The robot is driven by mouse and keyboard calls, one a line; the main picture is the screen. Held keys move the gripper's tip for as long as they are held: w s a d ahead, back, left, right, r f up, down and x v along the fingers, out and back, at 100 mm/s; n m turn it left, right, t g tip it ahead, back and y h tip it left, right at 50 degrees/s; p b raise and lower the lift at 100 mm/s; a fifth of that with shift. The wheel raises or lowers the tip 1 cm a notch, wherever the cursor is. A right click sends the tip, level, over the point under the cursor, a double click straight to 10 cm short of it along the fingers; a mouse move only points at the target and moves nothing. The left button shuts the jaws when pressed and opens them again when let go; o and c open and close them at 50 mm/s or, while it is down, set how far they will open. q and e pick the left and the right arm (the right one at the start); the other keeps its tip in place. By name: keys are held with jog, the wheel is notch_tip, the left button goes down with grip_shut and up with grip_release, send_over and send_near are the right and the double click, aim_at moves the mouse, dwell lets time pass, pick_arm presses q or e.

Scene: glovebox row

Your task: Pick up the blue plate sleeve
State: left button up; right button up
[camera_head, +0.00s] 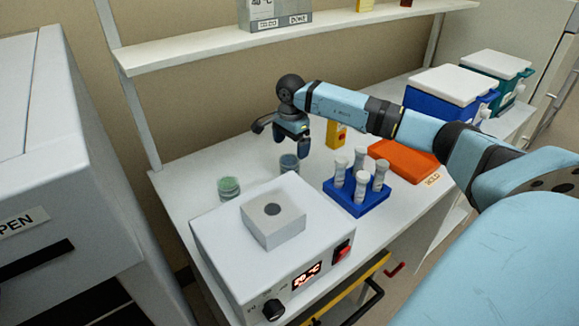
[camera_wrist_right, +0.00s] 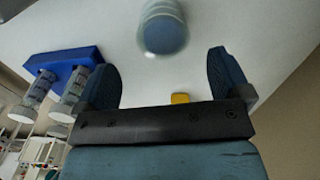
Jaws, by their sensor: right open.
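The blue plate sleeve (camera_head: 289,163) is a short, clear round stack with a blue tint, standing on the white bench behind the heater box. In the right wrist view the sleeve (camera_wrist_right: 163,30) lies beyond the fingertips, near the middle top and partly cut off by the frame edge. My right gripper (camera_head: 292,146) is open and empty, above and close to the sleeve in the head view. Its two fingers also show in the right wrist view (camera_wrist_right: 161,68), with the sleeve ahead of the gap and not between them. My left gripper is not in view.
A green plate sleeve (camera_head: 228,187) stands left of the blue one. The heater box (camera_head: 215,232) is in front. A blue rack (camera_head: 357,206) with several tubes, an orange tray (camera_head: 402,160) and a yellow box (camera_head: 336,134) stand to the right. A shelf (camera_head: 200,48) hangs behind.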

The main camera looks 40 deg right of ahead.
aim_at(290, 159)
jog(key=f, duration=0.6)
jog(key=shift+w+f+p, duration=0.2)
jog(key=shift+f+p, duration=0.05)
jog(key=shift+p, duration=0.05)
jog(key=shift+r, duration=0.1)
jog(key=c, duration=1.1)
